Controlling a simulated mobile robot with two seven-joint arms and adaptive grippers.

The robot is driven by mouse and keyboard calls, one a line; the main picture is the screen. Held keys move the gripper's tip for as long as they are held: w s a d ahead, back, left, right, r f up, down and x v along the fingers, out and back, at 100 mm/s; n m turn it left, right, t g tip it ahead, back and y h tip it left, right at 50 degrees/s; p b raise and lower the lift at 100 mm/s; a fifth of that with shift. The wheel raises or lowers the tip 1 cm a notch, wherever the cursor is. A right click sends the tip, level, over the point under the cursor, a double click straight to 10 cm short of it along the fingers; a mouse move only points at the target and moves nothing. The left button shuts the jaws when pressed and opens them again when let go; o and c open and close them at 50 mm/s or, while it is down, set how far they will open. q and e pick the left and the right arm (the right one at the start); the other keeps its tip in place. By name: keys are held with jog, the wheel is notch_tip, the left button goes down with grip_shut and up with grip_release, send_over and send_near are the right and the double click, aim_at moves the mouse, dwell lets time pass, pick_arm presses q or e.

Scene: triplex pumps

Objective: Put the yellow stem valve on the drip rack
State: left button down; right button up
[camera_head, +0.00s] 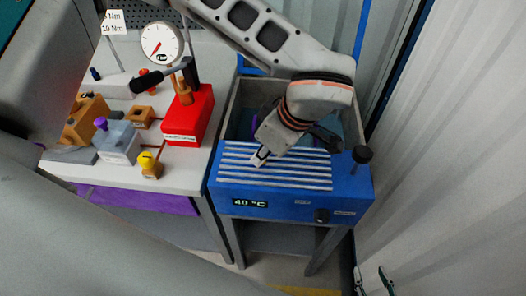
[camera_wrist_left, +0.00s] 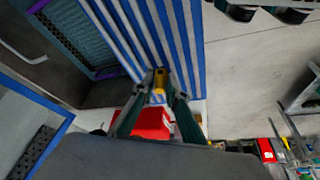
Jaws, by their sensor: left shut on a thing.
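The drip rack is the set of pale slats (camera_head: 275,180) on top of the blue bath unit; it fills the upper middle of the left wrist view (camera_wrist_left: 135,35). My left gripper (camera_head: 261,157) points down at the left part of the slats. It is shut on a small piece with yellow on it, which I take for the yellow stem valve (camera_wrist_left: 159,82). Whether that piece touches the slats is unclear. In the head view it is hard to make out. At the bottom right edge, what look like my right gripper's fingertips (camera_head: 373,274) stand apart with nothing between them.
The bath's open tank (camera_head: 243,100) lies behind the slats. A black knob (camera_head: 362,155) stands at its right. On the bench are a red box (camera_head: 188,117), a yellow-topped fitting (camera_head: 149,163), a purple-topped block (camera_head: 118,143) and a dial gauge (camera_head: 161,42). A corrugated wall is at right.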

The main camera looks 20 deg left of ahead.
pick_arm(q)
jog(key=shift+f, duration=0.15)
jog(key=c, duration=2)
grip_release()
jog(key=v, duration=1.2)
